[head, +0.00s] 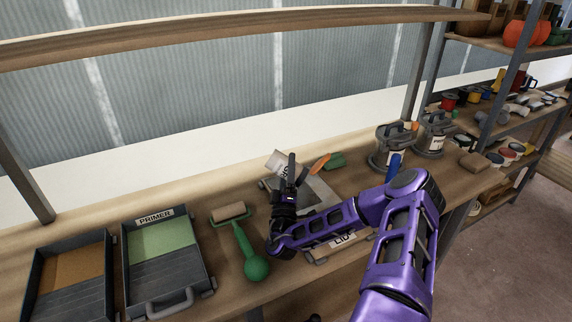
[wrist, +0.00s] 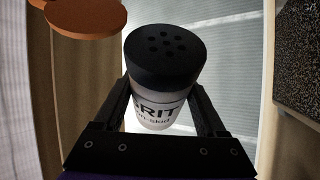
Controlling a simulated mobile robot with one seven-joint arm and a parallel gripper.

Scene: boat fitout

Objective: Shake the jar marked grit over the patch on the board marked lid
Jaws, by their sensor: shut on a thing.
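My gripper (head: 289,172) is shut on the grit jar (wrist: 158,112), a white jar with a black cap pierced by several holes. In the wrist view the jaws (wrist: 160,100) clasp its sides, and part of the word GRIT shows. In the head view the jar (head: 275,160) looks tilted, held above the back left of the board marked lid (head: 316,194). The board lies on the bench, its label (head: 343,240) at the front edge. A grey patch area shows on the board, partly hidden by my gripper and arm; I cannot tell how much grit is on it.
A green-handled roller (head: 243,244) lies left of the board. A tray marked primer (head: 167,288) and another tray (head: 68,304) stand further left. Grey canisters (head: 388,150) stand right.

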